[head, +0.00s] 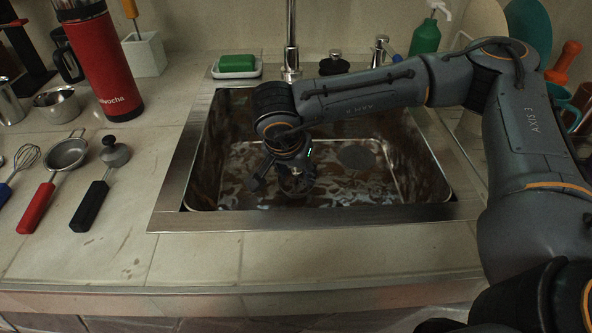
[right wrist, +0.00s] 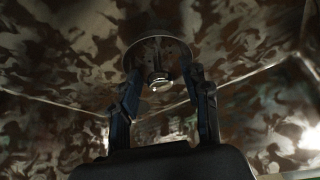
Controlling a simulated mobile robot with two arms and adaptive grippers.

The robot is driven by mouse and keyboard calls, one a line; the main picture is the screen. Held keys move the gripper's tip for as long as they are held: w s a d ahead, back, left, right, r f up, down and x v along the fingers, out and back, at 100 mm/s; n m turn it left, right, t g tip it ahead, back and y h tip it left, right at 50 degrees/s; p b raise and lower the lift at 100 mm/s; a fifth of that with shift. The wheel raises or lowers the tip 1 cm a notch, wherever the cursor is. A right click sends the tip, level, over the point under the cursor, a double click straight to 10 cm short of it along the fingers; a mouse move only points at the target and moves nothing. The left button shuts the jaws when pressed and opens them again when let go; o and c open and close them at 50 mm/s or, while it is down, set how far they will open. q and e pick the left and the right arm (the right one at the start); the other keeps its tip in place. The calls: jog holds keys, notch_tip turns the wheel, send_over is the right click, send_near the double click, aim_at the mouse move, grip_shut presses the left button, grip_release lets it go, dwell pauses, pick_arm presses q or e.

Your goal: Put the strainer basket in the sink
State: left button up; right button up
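The strainer basket (right wrist: 157,48) is a round perforated metal cup with a small central knob, close beyond my right fingertips in the right wrist view. My right gripper (right wrist: 162,76) has its two fingers spread wide, one on each side of the knob, with gaps between. Whether the fingertips touch the rim is unclear. In the head view my right gripper (head: 285,180) reaches down inside the sink (head: 172,190), over its front middle, and the basket (head: 297,184) shows dimly below it. Whether the basket rests on the floor is hard to tell. My left gripper is out of view.
A dark round patch (head: 357,157), perhaps the drain, lies right of the gripper. The faucet (head: 291,45) and a green sponge on a dish (head: 237,66) stand behind the sink. A red bottle (head: 103,70), small strainer (head: 66,155) and dark-handled tool (head: 90,205) are left.

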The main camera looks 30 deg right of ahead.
jog(key=shift+r, duration=0.1)
pick_arm(q)
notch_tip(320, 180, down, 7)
jog(key=p, duration=0.2)
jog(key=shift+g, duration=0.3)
pick_arm(e)
jog(key=v, duration=1.2)
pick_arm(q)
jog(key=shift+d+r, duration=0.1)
